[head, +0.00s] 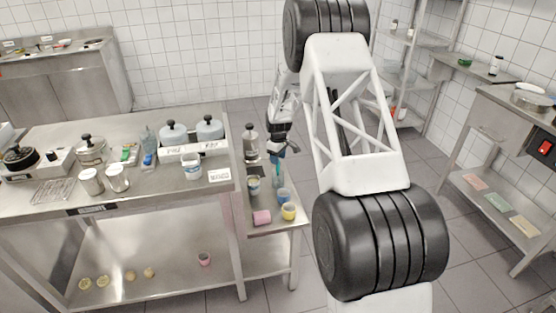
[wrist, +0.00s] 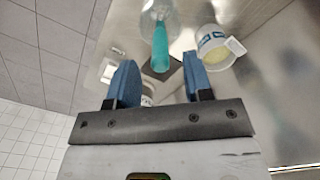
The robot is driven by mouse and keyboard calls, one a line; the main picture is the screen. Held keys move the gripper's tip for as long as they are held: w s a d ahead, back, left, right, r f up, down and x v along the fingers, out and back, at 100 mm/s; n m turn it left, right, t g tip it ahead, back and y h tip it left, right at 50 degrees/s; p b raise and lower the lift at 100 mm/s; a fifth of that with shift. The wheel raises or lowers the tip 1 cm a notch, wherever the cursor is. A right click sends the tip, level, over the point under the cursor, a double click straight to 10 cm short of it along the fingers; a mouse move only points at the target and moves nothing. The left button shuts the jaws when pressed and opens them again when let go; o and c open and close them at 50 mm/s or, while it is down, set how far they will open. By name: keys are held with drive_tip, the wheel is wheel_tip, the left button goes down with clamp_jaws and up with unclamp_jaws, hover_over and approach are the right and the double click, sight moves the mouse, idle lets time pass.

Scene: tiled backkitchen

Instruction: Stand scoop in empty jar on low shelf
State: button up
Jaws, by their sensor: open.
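My gripper (wrist: 160,62) is open, its two blue fingers apart. In the wrist view a teal handle (wrist: 160,45), seemingly the scoop's, points towards me, its end between the fingertips and touching neither as far as I can see. It runs into a clear rounded thing (wrist: 160,14); I cannot tell whether that is a jar or the scoop's bowl. A white cup with blue marks and a yellowish inside (wrist: 216,46) is to the right. In the head view my gripper (head: 275,150) is over the low side shelf (head: 275,229). I cannot tell which jar is empty.
On the low shelf stand a yellow-and-blue cup (head: 289,211), a pink container (head: 262,217) and a small jar (head: 254,186). A metal canister with a black knob (head: 250,143) stands behind. The taller steel table (head: 150,195) at left holds lidded jars and tins.

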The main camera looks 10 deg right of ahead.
drive_tip(key=shift+r, duration=3.3)
drive_tip(key=shift+s+r, duration=0.3)
drive_tip(key=shift+r, duration=0.2)
drive_tip(key=s+a+r+m+t, duration=0.1)
drive_tip(key=s+a+r+m, duration=0.1)
drive_tip(key=s+r, duration=1.1)
drive_tip(key=s+a+r+m, duration=0.2)
drive_tip(key=s+r, duration=1)
drive_tip(key=s, duration=0.3)
drive_tip(key=s+a+r+m+t, duration=0.1)
drive_tip(key=s+m, duration=0.4)
drive_tip(key=s, duration=2.9)
drive_tip(key=shift+s+a+r+t, duration=0.2)
drive_tip(key=shift+a+r+t, duration=0.1)
drive_tip(key=shift+a+r, duration=0.25)
